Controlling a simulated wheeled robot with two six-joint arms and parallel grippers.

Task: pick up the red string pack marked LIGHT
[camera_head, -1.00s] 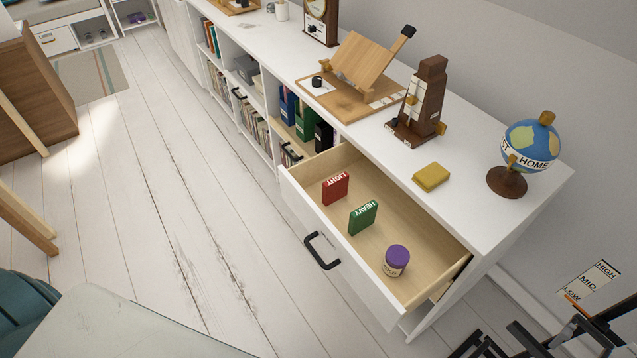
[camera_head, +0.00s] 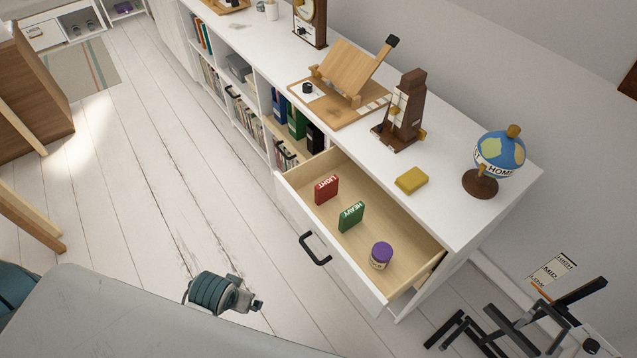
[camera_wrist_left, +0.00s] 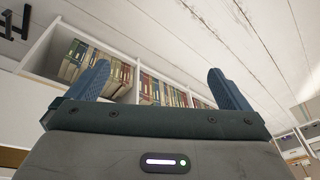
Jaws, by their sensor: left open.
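The red string pack marked LIGHT (camera_head: 326,190) stands upright in the open drawer (camera_head: 412,247) in the head view, near its far-left end. A green pack marked HEAVY (camera_head: 351,217) stands beside it, apart from it. My left gripper (camera_wrist_left: 158,78) is open and empty in the left wrist view, its blue fingers spread before a bookshelf. The red pack does not show in that view. In the head view, a teal and grey part of my arm is over the floor, left of the drawer and apart from it; fingers are not clear there. My right gripper is not in view.
A purple-lidded jar (camera_head: 381,255) stands in the drawer's near end. The drawer front has a black handle (camera_head: 314,249). The white cabinet top holds a yellow block (camera_head: 411,180), a metronome (camera_head: 404,112) and a globe (camera_head: 497,158). A black stand (camera_head: 520,322) is at lower right.

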